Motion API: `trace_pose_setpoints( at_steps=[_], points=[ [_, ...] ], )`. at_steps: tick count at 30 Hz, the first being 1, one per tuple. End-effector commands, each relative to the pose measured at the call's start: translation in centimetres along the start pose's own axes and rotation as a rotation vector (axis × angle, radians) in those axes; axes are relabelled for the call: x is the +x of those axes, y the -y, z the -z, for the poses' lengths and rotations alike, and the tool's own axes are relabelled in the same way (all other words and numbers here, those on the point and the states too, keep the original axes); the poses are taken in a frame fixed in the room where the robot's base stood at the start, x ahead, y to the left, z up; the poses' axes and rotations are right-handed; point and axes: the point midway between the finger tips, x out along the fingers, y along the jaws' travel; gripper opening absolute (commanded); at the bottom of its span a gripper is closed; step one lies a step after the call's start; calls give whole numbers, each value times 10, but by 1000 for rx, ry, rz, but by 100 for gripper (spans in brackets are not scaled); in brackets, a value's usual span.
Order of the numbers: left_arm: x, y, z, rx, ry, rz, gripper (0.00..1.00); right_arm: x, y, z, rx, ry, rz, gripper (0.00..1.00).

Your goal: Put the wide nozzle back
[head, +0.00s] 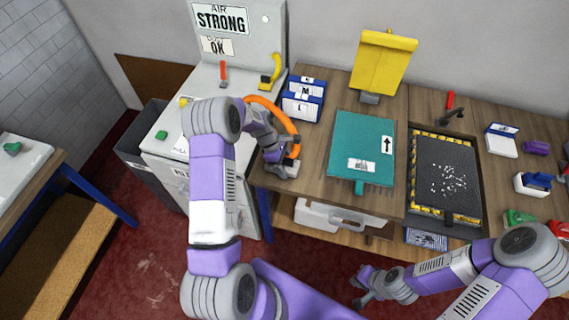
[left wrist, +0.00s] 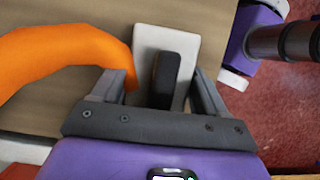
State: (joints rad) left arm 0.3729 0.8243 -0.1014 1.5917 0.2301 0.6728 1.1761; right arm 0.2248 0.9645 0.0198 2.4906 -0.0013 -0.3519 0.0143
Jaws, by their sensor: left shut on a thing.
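My left gripper (head: 284,166) is at the left front edge of the wooden bench, beside the lower end of the orange hose (head: 272,106). In the left wrist view, its fingers (left wrist: 163,92) stand on both sides of a pale grey block with a black strip, which looks like the wide nozzle (left wrist: 152,40); the gripper is shut on it. The pale piece also shows in the head view (head: 289,170). The orange hose (left wrist: 50,55) runs close beside the left finger. My right gripper (head: 362,289) is low in front of the bench, with its fingers apart and empty.
A teal board (head: 362,135) with an arrow lies right of the left gripper. A blue-and-white box (head: 304,100) stands behind. The white machine (head: 180,150) is at left, with a red and a yellow handle. A black tray (head: 445,180) lies further right.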

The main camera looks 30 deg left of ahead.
Motion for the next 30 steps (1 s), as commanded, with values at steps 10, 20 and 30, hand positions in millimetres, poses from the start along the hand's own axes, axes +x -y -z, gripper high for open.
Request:
trace_pose_setpoints(
  at_steps=[10, 20, 30],
  points=[
    [2, 0, 1, 0, 0, 0, 99, 2, -1, 0, 0, 0, 0, 0],
    [-5, 0, 0, 1, -1, -2, 99, -1, 0, 0, 0, 0, 0, 0],
    [-73, -1, 0, 0, -2, -4, 99, -3, 1, 0, 0, 0, 0, 0]
  ],
)
